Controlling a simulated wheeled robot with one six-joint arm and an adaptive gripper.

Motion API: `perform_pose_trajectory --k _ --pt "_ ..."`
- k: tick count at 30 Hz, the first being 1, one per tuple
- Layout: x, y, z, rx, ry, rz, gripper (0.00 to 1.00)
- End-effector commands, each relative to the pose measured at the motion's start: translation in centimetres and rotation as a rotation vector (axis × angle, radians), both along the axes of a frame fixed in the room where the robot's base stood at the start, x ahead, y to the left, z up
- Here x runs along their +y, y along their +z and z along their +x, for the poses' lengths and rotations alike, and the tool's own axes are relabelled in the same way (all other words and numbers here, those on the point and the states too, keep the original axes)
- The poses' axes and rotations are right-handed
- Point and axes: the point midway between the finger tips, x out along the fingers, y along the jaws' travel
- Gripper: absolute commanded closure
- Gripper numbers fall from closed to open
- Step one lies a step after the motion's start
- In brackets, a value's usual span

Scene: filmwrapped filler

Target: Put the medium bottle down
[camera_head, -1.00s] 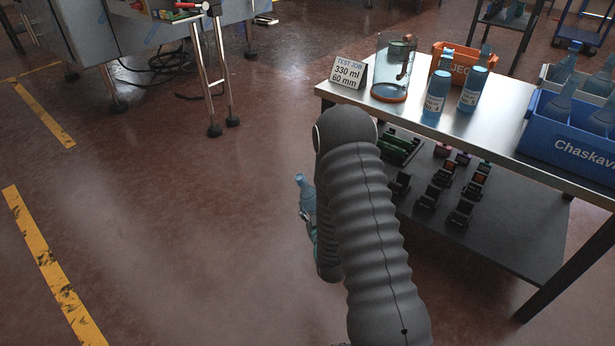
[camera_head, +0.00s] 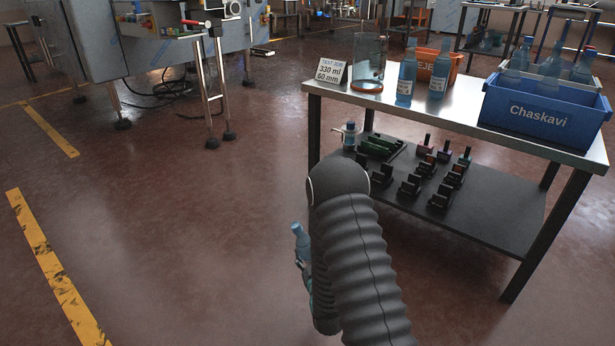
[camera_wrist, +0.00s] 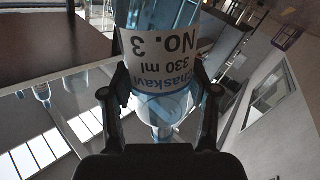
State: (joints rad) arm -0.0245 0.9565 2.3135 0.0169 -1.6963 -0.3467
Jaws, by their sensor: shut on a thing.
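A blue bottle is held in my gripper (camera_wrist: 160,105); its white label (camera_wrist: 168,50) reads "Chaskavi 330 ml No. 3" in the wrist view. The fingers are shut on it from both sides. In the head view the held bottle (camera_head: 300,240) shows at the left of my dark sleeved arm, over open floor left of the table (camera_head: 440,113). My arm hides most of the gripper there. Two similar labelled bottles, one at the left (camera_head: 406,78) and one at the right (camera_head: 439,75), stand upright on the table.
A sign reading "330 ml 60 mm" (camera_head: 335,73), a glass cylinder (camera_head: 368,62) and an orange bin (camera_head: 455,66) stand on the table. A blue Chaskavi crate (camera_head: 538,113) holds several bottles. Black fixtures (camera_head: 411,184) fill part of the lower shelf (camera_head: 485,215).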

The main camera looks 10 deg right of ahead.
Motion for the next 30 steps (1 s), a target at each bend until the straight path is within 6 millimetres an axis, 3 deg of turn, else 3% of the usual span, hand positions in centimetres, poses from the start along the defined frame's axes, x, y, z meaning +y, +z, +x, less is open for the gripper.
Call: perform_pose_trajectory --k 12,24,30 --pt "-0.5 0.1 -0.6 -0.005 -0.007 -0.001 0.89" --pt "-0.8 10.2 -4.6 0.005 -0.004 0.000 0.89" --pt "-1.0 13.2 -5.1 0.004 -0.007 0.000 0.89"
